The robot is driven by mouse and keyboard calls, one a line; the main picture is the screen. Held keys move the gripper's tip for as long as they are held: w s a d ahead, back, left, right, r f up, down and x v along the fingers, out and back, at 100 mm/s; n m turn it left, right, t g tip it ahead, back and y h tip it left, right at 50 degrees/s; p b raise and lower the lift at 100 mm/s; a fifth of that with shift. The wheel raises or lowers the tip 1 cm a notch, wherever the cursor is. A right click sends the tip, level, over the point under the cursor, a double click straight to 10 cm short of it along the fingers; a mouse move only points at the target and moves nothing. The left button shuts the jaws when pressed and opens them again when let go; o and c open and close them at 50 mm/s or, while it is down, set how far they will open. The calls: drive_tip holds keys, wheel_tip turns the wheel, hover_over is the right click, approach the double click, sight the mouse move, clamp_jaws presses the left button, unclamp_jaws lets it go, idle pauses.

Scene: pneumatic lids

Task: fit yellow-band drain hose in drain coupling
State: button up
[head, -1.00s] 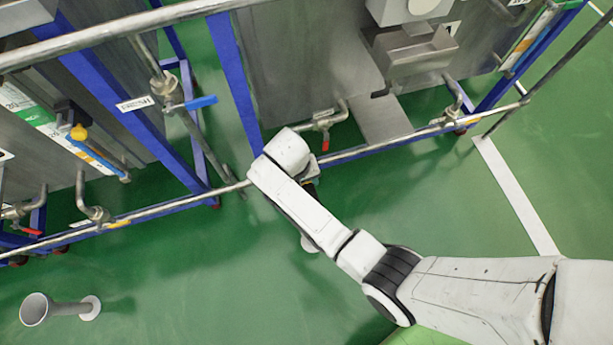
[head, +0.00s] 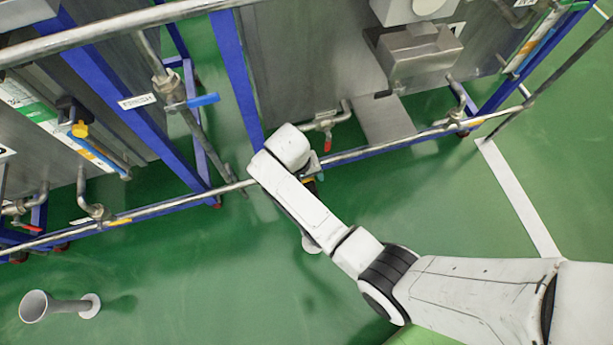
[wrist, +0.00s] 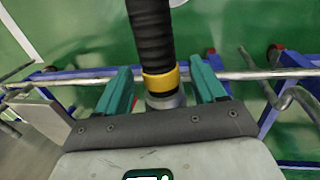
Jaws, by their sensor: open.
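The black ribbed drain hose (wrist: 152,35) with its yellow band (wrist: 160,79) runs down the middle of the wrist view. A grey collar (wrist: 166,101) sits just below the band; I cannot tell whether it is the hose end or the drain coupling. My gripper (wrist: 162,84) is open, with one teal finger on each side of the band and visible gaps. In the head view my arm hides most of the gripper and hose; a small yellow patch (head: 319,178) shows beside my wrist. I cannot make out the drain coupling for certain.
A steel rail (head: 170,207) runs low along the blue frames, close to my wrist. A valve with a red handle (head: 327,143) is just behind it. A grey floor pipe (head: 68,307) stands at lower left. The green floor (head: 200,290) in front is clear.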

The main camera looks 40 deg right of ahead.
wheel_tip(320, 180, up, 11)
drive_tip(key=a+p, duration=0.2)
drive_tip(key=p, duration=0.1)
drive_tip(key=shift+w+f, duration=0.2)
drive_tip(key=shift+w, duration=0.15)
drive_tip(key=s+d+r+n+p, duration=0.1)
drive_tip(key=s+d+r+p, duration=0.7)
drive_tip(key=s, duration=0.3)
drive_tip(key=s+r+n+t+y+p, duration=0.1)
drive_tip(key=s+r+n+p, duration=0.1)
drive_tip(key=s+r, duration=0.7)
drive_tip(key=shift+s+d+t+y+p, duration=0.15)
drive_tip(key=shift+s+t+y+p, duration=0.25)
drive_tip(key=shift+s+p, duration=0.5)
